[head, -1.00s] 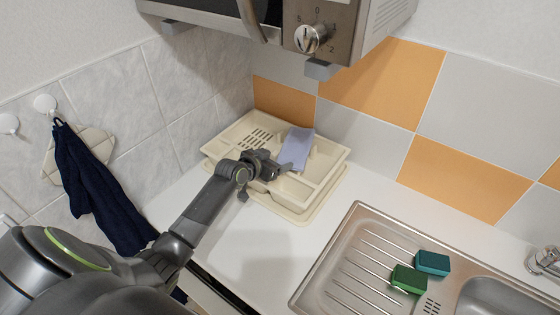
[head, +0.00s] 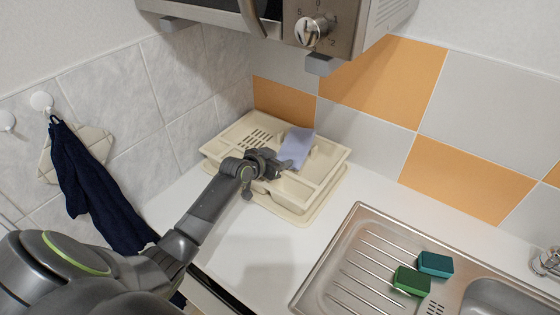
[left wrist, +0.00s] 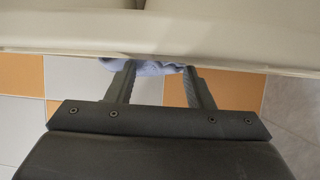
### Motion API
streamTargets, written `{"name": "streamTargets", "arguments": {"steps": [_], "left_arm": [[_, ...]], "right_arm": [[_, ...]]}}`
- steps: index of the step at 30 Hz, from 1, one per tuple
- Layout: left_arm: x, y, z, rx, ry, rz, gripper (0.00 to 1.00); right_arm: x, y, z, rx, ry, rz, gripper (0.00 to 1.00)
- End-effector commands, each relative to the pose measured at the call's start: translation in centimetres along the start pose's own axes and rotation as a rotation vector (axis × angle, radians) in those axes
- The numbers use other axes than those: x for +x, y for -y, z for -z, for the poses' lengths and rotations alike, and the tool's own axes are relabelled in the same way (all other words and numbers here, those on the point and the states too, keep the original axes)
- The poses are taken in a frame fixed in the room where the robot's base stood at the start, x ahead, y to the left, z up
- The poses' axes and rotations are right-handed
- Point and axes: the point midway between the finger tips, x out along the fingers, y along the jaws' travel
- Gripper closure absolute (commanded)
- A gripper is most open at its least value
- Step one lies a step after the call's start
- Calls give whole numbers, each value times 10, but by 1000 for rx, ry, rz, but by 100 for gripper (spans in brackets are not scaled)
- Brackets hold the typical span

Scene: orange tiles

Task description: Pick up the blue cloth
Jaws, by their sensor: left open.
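The blue cloth (head: 297,147) is a pale lavender-blue piece draped in the cream dish rack (head: 325,186). My left gripper (head: 283,165) reaches over the rack at the cloth's lower left edge. In the left wrist view the two fingers of the left gripper (left wrist: 156,76) are apart, with the cloth (left wrist: 150,66) showing between and beyond their tips. I cannot tell whether the fingers touch it. My right gripper is not in view.
A steel sink (head: 350,262) with a green sponge (head: 411,281) and a teal sponge (head: 435,264) is at the lower right. A microwave (head: 350,20) hangs above the rack. A dark navy towel (head: 92,190) hangs on the left wall. White counter lies clear before the rack.

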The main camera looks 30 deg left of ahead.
Motion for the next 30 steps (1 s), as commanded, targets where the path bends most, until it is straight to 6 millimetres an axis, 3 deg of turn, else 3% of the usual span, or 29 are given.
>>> {"name": "streamTargets", "arguments": {"steps": [21,30], "left_arm": [[0,0,0,0,1,1,100],[-2,0,5,1,0,1,100]], "right_arm": [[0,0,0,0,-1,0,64],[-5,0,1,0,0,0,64]]}}
